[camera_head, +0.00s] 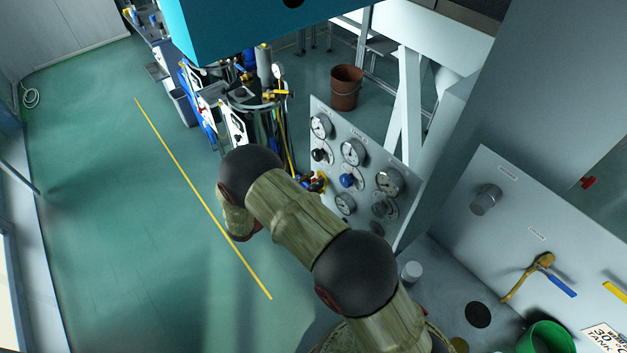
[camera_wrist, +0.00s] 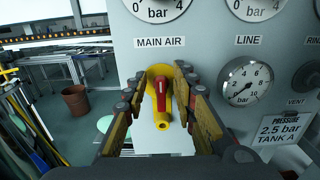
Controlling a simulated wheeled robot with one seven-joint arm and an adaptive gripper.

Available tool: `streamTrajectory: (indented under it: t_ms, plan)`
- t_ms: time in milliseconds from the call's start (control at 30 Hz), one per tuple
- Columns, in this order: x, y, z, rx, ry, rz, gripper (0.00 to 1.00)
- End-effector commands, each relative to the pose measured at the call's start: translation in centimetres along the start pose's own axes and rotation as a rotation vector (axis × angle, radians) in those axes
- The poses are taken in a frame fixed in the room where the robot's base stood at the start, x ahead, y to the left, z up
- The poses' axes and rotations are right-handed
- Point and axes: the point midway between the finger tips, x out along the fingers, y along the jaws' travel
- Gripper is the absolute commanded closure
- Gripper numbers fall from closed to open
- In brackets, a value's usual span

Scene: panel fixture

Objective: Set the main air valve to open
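The main air valve (camera_wrist: 162,123) is a yellow fitting on the grey panel (camera_wrist: 138,65), under the label "MAIN AIR" in the wrist view. Its red handle (camera_wrist: 164,92) stands roughly upright, and a yellow stub points down below it. My gripper (camera_wrist: 161,82) is open, with one finger on the left of the handle and one on the right. Gaps show between the fingers and the handle; I see no clear contact. In the head view my gripper (camera_head: 314,183) is at the panel's lower left edge, partly hidden by my arm, and the valve cannot be made out clearly.
The panel carries several gauges, a blue knob (camera_head: 349,181) and a black knob (camera_head: 320,155). A "LINE" gauge (camera_wrist: 245,83) and a pressure card (camera_wrist: 281,129) are right of the valve. A brown bucket (camera_head: 346,88) stands behind. Green floor on the left is clear.

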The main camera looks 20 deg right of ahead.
Motion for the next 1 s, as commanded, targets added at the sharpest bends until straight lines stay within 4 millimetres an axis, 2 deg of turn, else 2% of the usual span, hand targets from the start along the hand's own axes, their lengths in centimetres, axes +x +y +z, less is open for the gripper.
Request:
streamTrajectory:
  t_ms: [133, 400, 867, 1000]
  plan:
    - [0.86, -0.06, 0.0, 0.0, 0.0, -0.001, 0.73]
    - [0.94, -0.04, 0.02, 0.0, 0.0, -0.001, 0.73]
    - [0.91, -0.01, 0.03, 0.001, 0.0, 0.0, 0.99]
    - [0.9, 0.03, 0.04, 0.001, 0.001, 0.0, 1.0]
